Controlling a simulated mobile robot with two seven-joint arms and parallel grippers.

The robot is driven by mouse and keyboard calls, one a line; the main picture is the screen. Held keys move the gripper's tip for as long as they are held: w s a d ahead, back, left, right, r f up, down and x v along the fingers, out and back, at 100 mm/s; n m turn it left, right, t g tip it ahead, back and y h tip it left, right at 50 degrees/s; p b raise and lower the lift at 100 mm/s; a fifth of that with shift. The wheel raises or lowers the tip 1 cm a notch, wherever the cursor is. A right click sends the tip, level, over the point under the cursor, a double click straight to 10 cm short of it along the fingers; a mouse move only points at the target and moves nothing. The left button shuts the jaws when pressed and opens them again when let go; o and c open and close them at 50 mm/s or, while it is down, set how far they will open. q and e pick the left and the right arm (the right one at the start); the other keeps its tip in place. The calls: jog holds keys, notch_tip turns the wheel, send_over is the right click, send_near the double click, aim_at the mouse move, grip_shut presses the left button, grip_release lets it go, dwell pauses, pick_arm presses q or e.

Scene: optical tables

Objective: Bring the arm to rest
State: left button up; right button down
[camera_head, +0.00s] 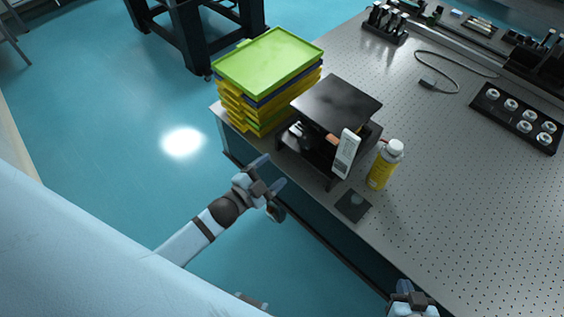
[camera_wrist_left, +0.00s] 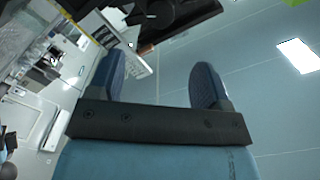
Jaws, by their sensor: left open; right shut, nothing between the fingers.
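My left gripper (camera_head: 270,173) is open and empty in the head view. It hangs in front of the table's near edge, beside the black device and below the stack of trays. In the left wrist view its two fingers (camera_wrist_left: 158,85) stand apart with nothing between them. My right gripper (camera_head: 412,290) shows at the bottom edge of the head view, partly cut off. It is shut and empty, close to the table's front edge.
The perforated optical table (camera_head: 440,185) holds stacked trays with a green one (camera_head: 268,62) on top, a black device (camera_head: 336,103), a yellow bottle (camera_head: 384,165), a small dark plate (camera_head: 353,205) and a black holder (camera_head: 517,117). The floor (camera_head: 110,130) at left is clear.

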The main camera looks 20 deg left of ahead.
pick_arm(q)
jog(key=shift+s+a, duration=0.1)
jog(key=shift+s, duration=0.15)
dwell(0.3)
jog(key=s+f+n+g+y, duration=0.1)
jog(key=s+f+n+g, duration=0.2)
jog(key=s, duration=0.3)
jog(key=s+d+f+n+g+y, duration=0.1)
jog(key=s+f+n+g+y, duration=0.1)
jog(key=s+n, duration=0.4)
jog(key=shift+d+f+g+p, duration=0.25)
jog(key=shift+f+g+p, duration=0.15)
jog(key=shift+g, duration=0.2)
dwell(0.3)
